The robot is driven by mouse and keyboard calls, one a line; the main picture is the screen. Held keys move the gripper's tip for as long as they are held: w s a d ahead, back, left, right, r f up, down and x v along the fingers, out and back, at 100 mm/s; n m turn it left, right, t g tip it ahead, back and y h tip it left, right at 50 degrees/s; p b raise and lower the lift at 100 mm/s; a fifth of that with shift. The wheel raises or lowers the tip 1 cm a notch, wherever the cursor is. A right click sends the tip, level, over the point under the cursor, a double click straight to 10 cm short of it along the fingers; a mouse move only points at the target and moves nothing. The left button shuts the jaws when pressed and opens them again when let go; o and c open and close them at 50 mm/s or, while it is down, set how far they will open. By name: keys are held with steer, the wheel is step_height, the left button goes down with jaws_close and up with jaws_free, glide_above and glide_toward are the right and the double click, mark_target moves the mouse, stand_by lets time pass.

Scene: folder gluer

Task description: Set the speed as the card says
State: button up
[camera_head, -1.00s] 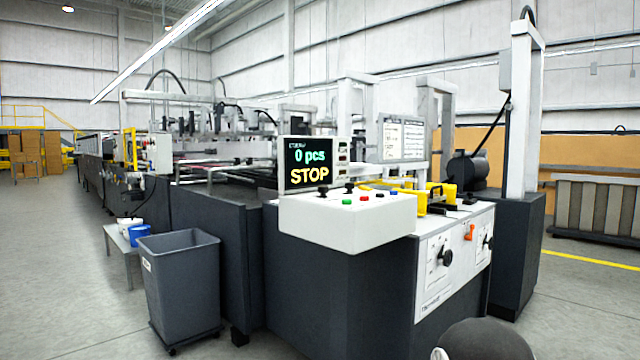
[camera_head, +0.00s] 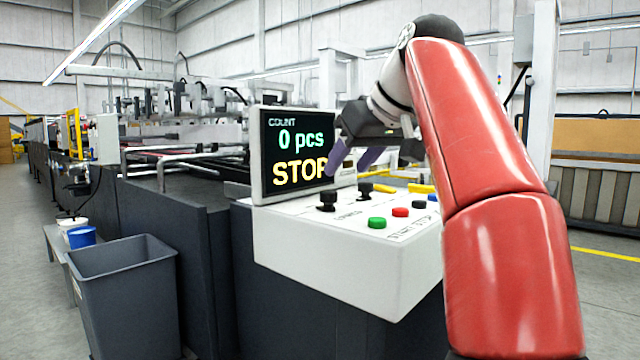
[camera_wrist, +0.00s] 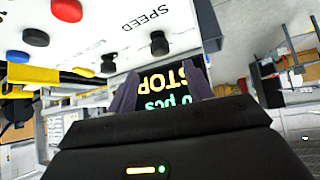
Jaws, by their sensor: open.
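The control box (camera_head: 330,250) has two black knobs on its white top. The front one (camera_head: 327,200) has printed lettering beside it; in the wrist view the knob (camera_wrist: 160,42) sits by the word SPEED. The other knob (camera_head: 366,190) stands behind it, and also shows in the wrist view (camera_wrist: 108,63). The display (camera_head: 292,155) reads COUNT, 0 pcs and STOP. My gripper (camera_head: 346,166) is open and empty, with purple fingers above the knobs and in front of the display's right edge. The knob settings are too small to read. No readable card shows now.
Green (camera_head: 377,223), red (camera_head: 400,212), black and blue (camera_head: 433,197) buttons lie right of the knobs. My red arm covers the right side of the machine. A grey bin (camera_head: 125,290) stands at lower left, beside a low table with a blue container (camera_head: 82,236).

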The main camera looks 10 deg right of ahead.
mark_target(332, 193)
steer(key=b+x, duration=0.2)
steer(key=x, duration=0.5)
steer(key=shift+w+a+f, duration=0.1)
steer(key=shift+f, duration=0.05)
steer(key=shift+c, duration=0.4)
steer(key=c, duration=0.9)
